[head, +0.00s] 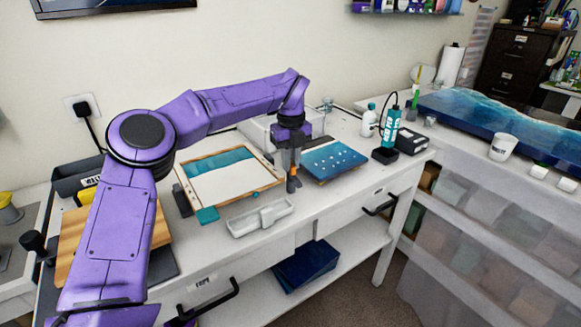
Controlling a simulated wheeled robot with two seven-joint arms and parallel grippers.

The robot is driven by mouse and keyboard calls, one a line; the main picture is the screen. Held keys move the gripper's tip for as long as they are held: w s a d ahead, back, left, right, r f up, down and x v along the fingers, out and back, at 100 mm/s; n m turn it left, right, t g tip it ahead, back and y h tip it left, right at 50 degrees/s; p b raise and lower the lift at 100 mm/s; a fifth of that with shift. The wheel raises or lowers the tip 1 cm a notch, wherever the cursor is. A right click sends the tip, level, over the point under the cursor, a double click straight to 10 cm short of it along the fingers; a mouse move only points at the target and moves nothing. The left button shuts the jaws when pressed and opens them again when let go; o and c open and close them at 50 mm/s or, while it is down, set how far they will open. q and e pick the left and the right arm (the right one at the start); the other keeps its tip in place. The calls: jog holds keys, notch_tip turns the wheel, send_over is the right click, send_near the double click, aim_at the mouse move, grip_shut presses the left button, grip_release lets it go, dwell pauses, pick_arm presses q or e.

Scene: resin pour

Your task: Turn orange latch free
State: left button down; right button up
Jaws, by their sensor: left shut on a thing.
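My left arm reaches over the white workbench from the left, and its gripper (291,172) points down at the right edge of a wooden frame (229,200). The gripper is shut on the small orange latch (292,186), whose lower part shows between and below the fingers. The fingers hide the rest of the latch, so its exact turn cannot be told. The frame lies flat and holds a panel with a teal band along its far side. My right gripper is not in view.
A blue panel with white dots (333,160) lies just right of the gripper. A pale tray (260,219) sits in front of the frame. A teal bottle (391,127) stands further right, beside a black box (411,141). Drawer handles (379,205) jut from the bench front.

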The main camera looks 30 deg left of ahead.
pick_arm(q)
jog(key=shift+r+n+b, duration=0.1)
jog(key=shift+n+b, duration=0.4)
jog(key=shift+n, duration=0.2)
jog(key=c, duration=1.1)
grip_release()
jog(key=shift+w, duration=0.1)
notch_tip(320, 180, up, 10)
jog(key=shift+r+p, duration=0.25)
jog(key=shift+p, duration=0.5)
